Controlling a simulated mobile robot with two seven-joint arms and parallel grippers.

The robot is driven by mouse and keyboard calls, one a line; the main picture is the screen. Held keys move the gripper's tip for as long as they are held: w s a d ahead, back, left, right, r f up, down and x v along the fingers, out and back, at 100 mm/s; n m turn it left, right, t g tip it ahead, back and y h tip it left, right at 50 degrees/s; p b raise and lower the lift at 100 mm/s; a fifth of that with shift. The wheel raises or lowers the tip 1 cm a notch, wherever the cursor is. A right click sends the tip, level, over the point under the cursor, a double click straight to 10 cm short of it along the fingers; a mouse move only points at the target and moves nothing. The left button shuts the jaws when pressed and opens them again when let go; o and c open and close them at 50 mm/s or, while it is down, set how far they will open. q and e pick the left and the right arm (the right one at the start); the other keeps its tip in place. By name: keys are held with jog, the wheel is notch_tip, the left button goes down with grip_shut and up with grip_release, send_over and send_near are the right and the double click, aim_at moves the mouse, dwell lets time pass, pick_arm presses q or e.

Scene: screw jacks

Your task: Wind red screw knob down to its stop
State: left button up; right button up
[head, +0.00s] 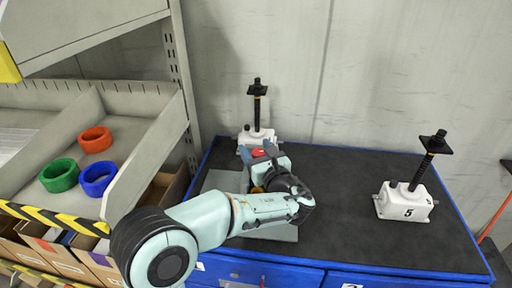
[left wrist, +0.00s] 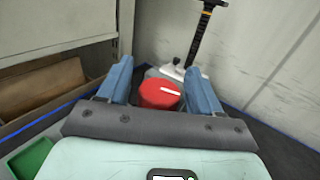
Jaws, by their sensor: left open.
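The red screw knob (left wrist: 160,94) has a white mark on its top. In the left wrist view it sits between the two blue fingers of my left gripper (left wrist: 160,88), which are open with a gap showing on either side. In the head view only a little of the red knob (head: 258,153) shows, beside my left gripper (head: 256,149) and arm. The knob's screw and base are mostly hidden by my gripper and arm. My right gripper is in neither view.
A white screw jack (head: 257,136) with a black post stands behind my gripper. Another, marked 5 (head: 405,202), stands at right. A shelf with orange (head: 95,139), green (head: 59,175) and blue (head: 97,178) rings is at left. The dark bench top (head: 345,230) is clear between.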

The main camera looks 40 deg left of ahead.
pick_arm(q)
jog(key=shift+w+a, duration=0.15)
jog(key=shift+a, duration=0.05)
jog(key=c, duration=1)
